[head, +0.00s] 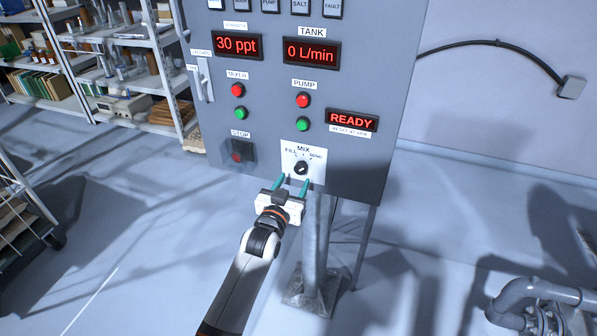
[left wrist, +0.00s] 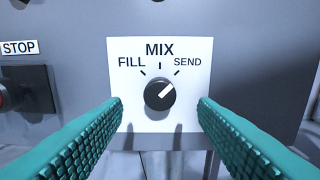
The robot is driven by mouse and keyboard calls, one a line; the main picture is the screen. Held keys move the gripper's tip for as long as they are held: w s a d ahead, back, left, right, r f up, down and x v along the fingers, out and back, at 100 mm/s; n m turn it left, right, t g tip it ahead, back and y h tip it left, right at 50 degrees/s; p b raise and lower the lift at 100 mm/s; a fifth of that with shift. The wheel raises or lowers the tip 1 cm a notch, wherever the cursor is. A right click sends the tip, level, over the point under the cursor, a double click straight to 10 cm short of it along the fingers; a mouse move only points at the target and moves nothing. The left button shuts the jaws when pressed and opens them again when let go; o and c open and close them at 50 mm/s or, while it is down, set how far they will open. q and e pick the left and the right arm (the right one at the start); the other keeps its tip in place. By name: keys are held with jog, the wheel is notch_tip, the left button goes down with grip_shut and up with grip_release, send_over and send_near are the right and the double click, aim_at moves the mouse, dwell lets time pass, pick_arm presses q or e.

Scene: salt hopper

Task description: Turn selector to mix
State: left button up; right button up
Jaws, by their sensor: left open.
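The selector is a round black knob (head: 301,169) on a white plate low on the grey control panel. In the left wrist view the selector (left wrist: 158,96) has a white pointer turned up and right, towards the SEND mark. The plate (left wrist: 125,88) reads FILL at left, MIX at top and SEND at right. My left gripper (head: 292,184) is open, its teal fingers pointing at the panel just below the knob. In the left wrist view its fingers stand on both sides of the knob, apart from it. My right gripper is not in view.
A STOP button (head: 237,155) sits left of the selector. Red and green MIXER and PUMP buttons are above it. A display (head: 352,121) reads READY. A metal post (head: 315,240) stands below the panel. Shelves are at left and pipes (head: 540,295) at lower right.

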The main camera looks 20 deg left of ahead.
aim_at(300, 171)
pick_arm(q)
jog(key=w, duration=0.5)
jog(key=shift+d, duration=0.1)
jog(key=shift+s, duration=0.1)
jog(key=c, duration=1)
jog(key=shift+o, duration=0.2)
jog(key=shift+n, duration=0.4)
jog(key=n+p, duration=0.1)
jog(key=n, duration=0.2)
jog(key=shift+n, duration=2.5)
